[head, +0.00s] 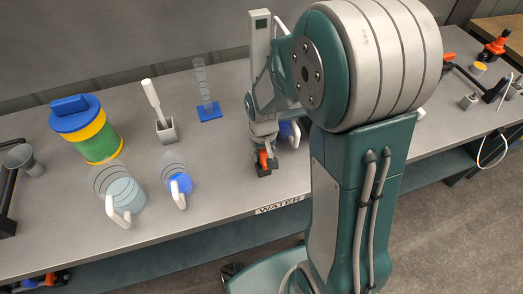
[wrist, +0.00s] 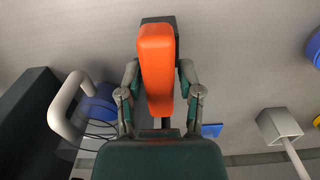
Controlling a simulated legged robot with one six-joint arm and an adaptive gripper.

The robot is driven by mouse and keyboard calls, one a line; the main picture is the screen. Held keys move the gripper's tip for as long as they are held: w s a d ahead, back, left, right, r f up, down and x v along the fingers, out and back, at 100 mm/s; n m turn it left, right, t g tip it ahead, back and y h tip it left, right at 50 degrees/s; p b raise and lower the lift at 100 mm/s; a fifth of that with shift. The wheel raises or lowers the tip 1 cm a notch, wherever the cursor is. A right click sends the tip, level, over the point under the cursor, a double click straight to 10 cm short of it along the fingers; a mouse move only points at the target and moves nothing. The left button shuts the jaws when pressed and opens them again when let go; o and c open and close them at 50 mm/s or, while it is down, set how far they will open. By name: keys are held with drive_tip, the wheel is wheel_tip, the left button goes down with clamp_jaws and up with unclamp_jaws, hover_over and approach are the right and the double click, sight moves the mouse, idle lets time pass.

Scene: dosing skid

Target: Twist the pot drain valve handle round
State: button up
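An orange valve handle (wrist: 157,65) on a dark body (wrist: 166,22) fills the middle of the wrist view. It also shows in the head view as a small orange piece (head: 263,158) at the bench's front part. My gripper (wrist: 160,75) is around the handle, one finger on each side. The fingers look spread, with a narrow gap visible beside the handle, so I see no firm grip. In the head view my gripper (head: 264,138) points down right over the valve, and it hides part of it.
A blue-lidded pot (head: 82,112), two jugs (head: 126,195) (head: 180,185), and a holder with a white-handled tool (head: 166,131) stand left on the bench (head: 225,195). A blue jug with a white handle (wrist: 98,105) is close beside my gripper. Another orange-handled valve (head: 496,44) is far right.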

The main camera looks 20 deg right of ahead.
drive_tip(key=o, duration=0.4)
drive_tip(key=shift+c, duration=0.2)
drive_tip(key=shift+r, duration=3.55)
drive_tip(key=s+r+t, duration=0.5)
drive_tip(key=s+r, duration=0.9)
drive_tip(key=shift+r+t, duration=0.3)
